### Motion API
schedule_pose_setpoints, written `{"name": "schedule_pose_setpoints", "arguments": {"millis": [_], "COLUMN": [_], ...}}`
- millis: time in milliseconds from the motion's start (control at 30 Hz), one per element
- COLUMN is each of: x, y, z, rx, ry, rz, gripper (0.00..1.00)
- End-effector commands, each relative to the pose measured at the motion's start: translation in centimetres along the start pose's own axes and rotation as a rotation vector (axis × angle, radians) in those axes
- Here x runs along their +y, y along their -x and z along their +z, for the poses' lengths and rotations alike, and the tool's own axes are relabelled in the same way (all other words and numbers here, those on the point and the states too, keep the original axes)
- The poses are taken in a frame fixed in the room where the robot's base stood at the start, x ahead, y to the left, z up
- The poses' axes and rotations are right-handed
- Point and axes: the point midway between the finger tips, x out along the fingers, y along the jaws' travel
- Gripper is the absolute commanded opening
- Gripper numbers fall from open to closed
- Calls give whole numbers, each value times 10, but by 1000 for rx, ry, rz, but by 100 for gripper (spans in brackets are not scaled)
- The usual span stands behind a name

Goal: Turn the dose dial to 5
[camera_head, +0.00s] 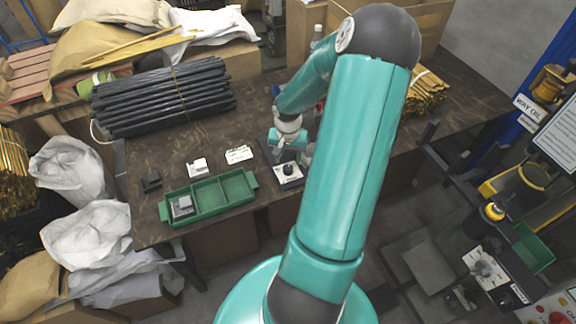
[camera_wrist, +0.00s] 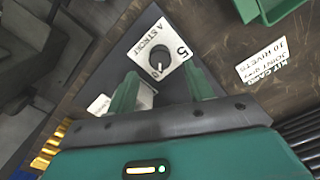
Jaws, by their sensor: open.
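The dose dial (camera_wrist: 159,58) is a round black knob on a white plate (camera_wrist: 172,74). A large 5 is printed at the plate's right corner, and "A STROKE" lettering runs along its upper left edge. A small light mark shows at the knob's lower edge; I cannot read its setting surely. In the head view the dial (camera_head: 288,169) stands near the table's front edge. My gripper (camera_wrist: 161,72) is open, its two green fingers apart on either side of the plate's lower part in the wrist view. Nothing is between them that they grip; contact with the knob is not visible.
A green divided tray (camera_head: 209,205) holding a grey part (camera_head: 182,206) stands left of the dial. Black rods (camera_head: 165,97) are bundled farther back. Another white label plate (camera_wrist: 140,97) shows behind my left finger.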

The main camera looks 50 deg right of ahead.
Motion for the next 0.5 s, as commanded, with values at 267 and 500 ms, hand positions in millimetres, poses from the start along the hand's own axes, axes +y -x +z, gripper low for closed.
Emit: {"name": "schedule_pose_setpoints", "arguments": {"millis": [267, 500], "x": [0, 0], "y": [-43, -50], "z": [0, 0], "rx": [-1, 1], "ry": [0, 0], "rz": [0, 1], "gripper": [52, 52]}}
